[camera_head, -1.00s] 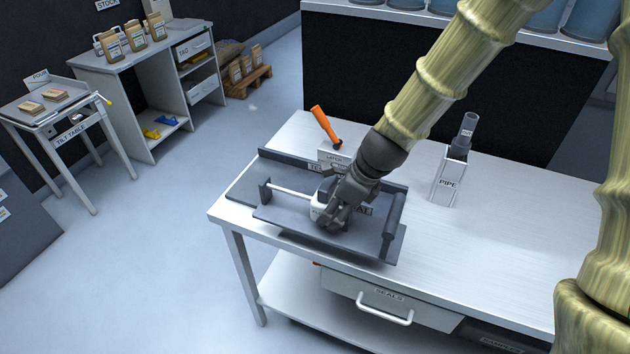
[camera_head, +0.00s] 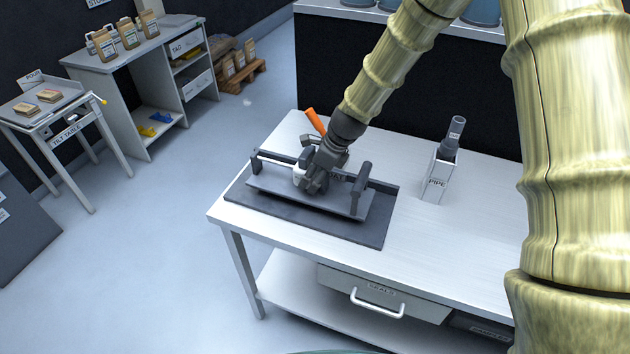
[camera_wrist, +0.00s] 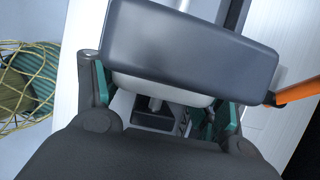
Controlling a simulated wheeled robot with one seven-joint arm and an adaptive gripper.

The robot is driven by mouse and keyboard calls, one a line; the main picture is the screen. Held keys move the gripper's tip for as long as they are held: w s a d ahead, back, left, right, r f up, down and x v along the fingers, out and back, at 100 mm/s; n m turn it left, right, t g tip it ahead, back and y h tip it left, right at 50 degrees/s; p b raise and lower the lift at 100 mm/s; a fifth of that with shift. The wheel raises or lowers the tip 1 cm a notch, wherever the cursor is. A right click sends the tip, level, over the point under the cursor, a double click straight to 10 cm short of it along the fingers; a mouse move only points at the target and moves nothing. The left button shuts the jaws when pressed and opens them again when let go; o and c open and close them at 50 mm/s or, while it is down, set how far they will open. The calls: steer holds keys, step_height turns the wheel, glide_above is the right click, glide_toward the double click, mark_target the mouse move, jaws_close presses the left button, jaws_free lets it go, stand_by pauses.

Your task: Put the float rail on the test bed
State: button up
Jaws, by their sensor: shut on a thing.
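The float rail (camera_head: 270,187) is a dark grey plate with a raised post at each end and a pale rod between them. My gripper (camera_head: 312,180) is shut on the white part at its middle. The rail is over the back part of the test bed (camera_head: 372,232), a flat dark slab on the bench. It looks a little raised and slightly tilted; I cannot tell whether it touches the slab. In the wrist view a grey block (camera_wrist: 190,58) fills the top, with a white part (camera_wrist: 165,90) below it between my fingers (camera_wrist: 160,105).
A white pipe holder (camera_head: 438,180) with a grey pipe stands to the right. A seals drawer (camera_head: 380,292) is below. A tilt table (camera_head: 60,115) stands far left.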

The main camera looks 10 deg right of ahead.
steer(key=shift+f+p, duration=0.7)
steer(key=shift+f, duration=0.9)
steer(key=shift+f, duration=0.15)
steer(key=o, duration=1.5)
steer(key=shift+o, duration=0.2)
steer(key=shift+d+r, duration=0.2)
steer(key=shift+r, duration=0.5)
steer(key=b+v, duration=0.3)
steer(key=v, duration=0.7)
steer(key=shift+s+r, duration=0.2)
steer(key=shift+r, duration=0.15)
steer(key=shift+d, duration=0.15)
